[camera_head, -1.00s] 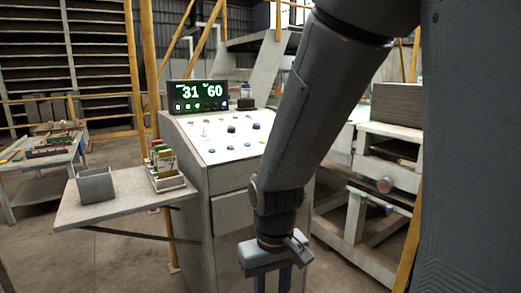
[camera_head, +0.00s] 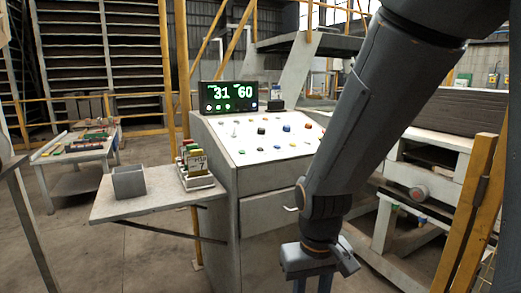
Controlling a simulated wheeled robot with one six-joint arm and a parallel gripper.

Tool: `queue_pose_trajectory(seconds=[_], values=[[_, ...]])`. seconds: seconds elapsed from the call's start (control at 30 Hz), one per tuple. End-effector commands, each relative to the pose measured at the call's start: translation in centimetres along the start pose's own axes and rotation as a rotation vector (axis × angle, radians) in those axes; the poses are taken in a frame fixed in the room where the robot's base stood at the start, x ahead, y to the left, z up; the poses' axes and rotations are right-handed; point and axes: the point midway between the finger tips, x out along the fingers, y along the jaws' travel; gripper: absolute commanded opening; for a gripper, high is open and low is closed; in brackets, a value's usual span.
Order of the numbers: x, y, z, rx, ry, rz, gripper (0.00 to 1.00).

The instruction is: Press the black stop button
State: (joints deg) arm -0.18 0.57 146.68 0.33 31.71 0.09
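The control console (camera_head: 262,180) has a sloped white panel with several small coloured buttons and knobs. A dark button (camera_head: 261,130) sits near the upper middle of the panel. Other dark controls show there too, and at this size I cannot tell which one is the black stop button. My gripper (camera_head: 312,285) hangs in front of the console, lower than the panel, pointing down. Its two fingers are apart with nothing seen between them; the tips are cut off by the bottom edge. My arm covers the panel's right end.
A display (camera_head: 229,96) reading 31 and 60 stands behind the panel. A side shelf (camera_head: 150,207) on the left carries a grey open box (camera_head: 129,183) and a card holder (camera_head: 197,172).

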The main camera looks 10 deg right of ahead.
Motion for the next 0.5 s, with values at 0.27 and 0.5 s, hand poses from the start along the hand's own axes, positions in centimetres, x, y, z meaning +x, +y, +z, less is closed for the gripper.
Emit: queue_pose_trajectory(seconds=[0.27,0.5], values=[[0.00,0.00,0.00,0.000,0.000,0.000,0.00],[0.00,0.00,0.00,0.000,0.000,0.000,0.00]])
